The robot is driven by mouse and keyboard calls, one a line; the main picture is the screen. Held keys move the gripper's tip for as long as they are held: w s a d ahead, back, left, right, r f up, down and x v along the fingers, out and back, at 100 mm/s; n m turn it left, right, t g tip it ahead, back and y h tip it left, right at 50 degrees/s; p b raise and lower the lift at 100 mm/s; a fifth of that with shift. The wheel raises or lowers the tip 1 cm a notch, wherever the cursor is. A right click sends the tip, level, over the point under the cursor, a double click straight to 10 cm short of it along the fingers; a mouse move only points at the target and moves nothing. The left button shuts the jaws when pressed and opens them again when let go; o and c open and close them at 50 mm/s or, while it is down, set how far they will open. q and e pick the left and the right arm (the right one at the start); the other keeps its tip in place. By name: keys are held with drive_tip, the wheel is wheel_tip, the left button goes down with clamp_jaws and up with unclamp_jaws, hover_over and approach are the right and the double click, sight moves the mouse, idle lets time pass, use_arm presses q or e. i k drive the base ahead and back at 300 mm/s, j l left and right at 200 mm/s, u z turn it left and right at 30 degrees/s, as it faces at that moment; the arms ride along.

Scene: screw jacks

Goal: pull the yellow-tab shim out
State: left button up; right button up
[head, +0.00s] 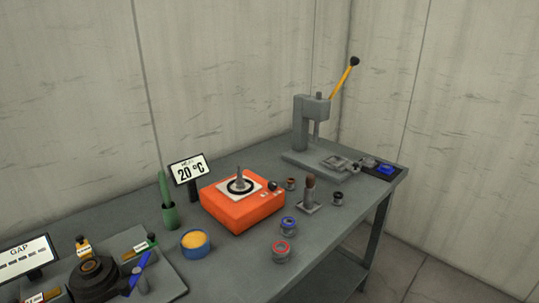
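A yellow-orange tab (82,246) with a small white label stands behind the dark round jack (95,277) at the lower left. It appears to be the yellow-tab shim; how far it sits in the jack is hidden. A green tab (152,239) with a labelled yellowish strip is to the jack's right. An orange-red labelled tab (34,299) is at the lower left, cut by the picture edge. Neither of my grippers is in view.
A blue-handled part (139,276) stands right of the jack. A GAP display (25,258) is at the left edge. A blue pot (195,243), green holder (168,214), orange heater (242,208) and arbor press (312,125) stand on the grey bench.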

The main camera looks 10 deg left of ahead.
sight(83, 248)
drive_tip(key=u, duration=1.5)
